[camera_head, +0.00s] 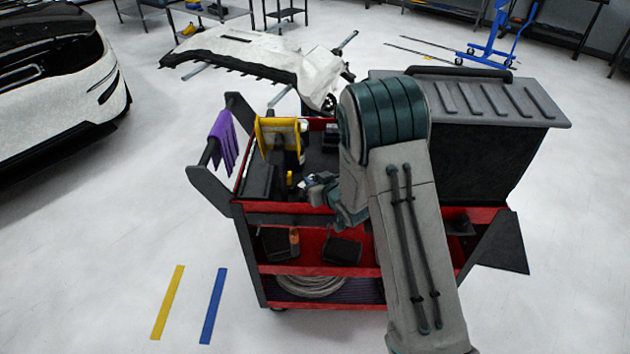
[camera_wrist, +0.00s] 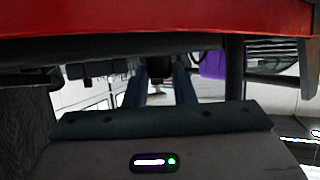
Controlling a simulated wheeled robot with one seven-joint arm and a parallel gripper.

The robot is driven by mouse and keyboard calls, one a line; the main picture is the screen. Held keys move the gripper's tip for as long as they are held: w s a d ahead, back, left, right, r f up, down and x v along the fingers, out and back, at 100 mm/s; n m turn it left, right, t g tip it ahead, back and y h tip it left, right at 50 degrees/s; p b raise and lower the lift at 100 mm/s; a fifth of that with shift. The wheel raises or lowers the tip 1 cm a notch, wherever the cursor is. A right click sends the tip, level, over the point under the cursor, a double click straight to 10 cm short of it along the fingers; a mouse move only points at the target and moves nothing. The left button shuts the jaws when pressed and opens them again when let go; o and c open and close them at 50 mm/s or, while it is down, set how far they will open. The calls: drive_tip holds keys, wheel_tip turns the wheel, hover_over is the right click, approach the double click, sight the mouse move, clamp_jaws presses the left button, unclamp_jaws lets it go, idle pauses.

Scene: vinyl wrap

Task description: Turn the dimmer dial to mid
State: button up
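My gripper (camera_head: 312,184) reaches over the left part of the red tool cart, pointing left, low over its top tray. In the wrist view its two dark blue fingers (camera_wrist: 160,84) stand apart with a bright gap between them. A small dark shape (camera_wrist: 158,66) shows between or just beyond the fingertips; I cannot tell whether they touch it. I cannot make out the dimmer dial or its setting for certain.
The red cart (camera_head: 318,270) has a yellow holder (camera_head: 264,132), a purple cloth (camera_head: 223,140) on its left handle, and lower shelves holding tools and a coiled cable (camera_head: 310,286). My arm hides much of its right side.

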clamp_jaws()
drive_tip(key=shift+c, duration=1.1)
unclamp_jaws()
drive_tip(key=shift+b, duration=0.5)
drive_tip(key=m+h+b, duration=0.1)
drive_tip(key=b, duration=0.1)
drive_tip(key=m+t+h+b, duration=0.1)
drive_tip(key=shift+a+f+b, duration=0.2)
drive_tip(key=shift+a+b, duration=0.05)
drive_tip(key=shift+b, duration=0.1)
drive_tip(key=m+h+b, duration=0.1)
drive_tip(key=m+t+h, duration=0.1)
drive_tip(key=h, duration=0.1)
drive_tip(key=shift+s+a+r+m+b, duration=0.1)
drive_tip(key=shift+a+r+m+b, duration=0.1)
drive_tip(key=shift+m+b, duration=0.2)
drive_tip(key=m+h+p, duration=0.2)
drive_tip(key=h, duration=0.1)
drive_tip(key=shift+a+r+m, duration=0.15)
drive_tip(key=shift+r+m, duration=0.05)
drive_tip(key=shift+m, duration=0.2)
drive_tip(key=shift+m+g+h+p, duration=0.3)
drive_tip(key=shift+m+h+p, duration=0.2)
drive_tip(key=shift+h+p, duration=0.35)
drive_tip(key=shift+f+h, duration=0.15)
drive_tip(key=shift+h, duration=0.1)
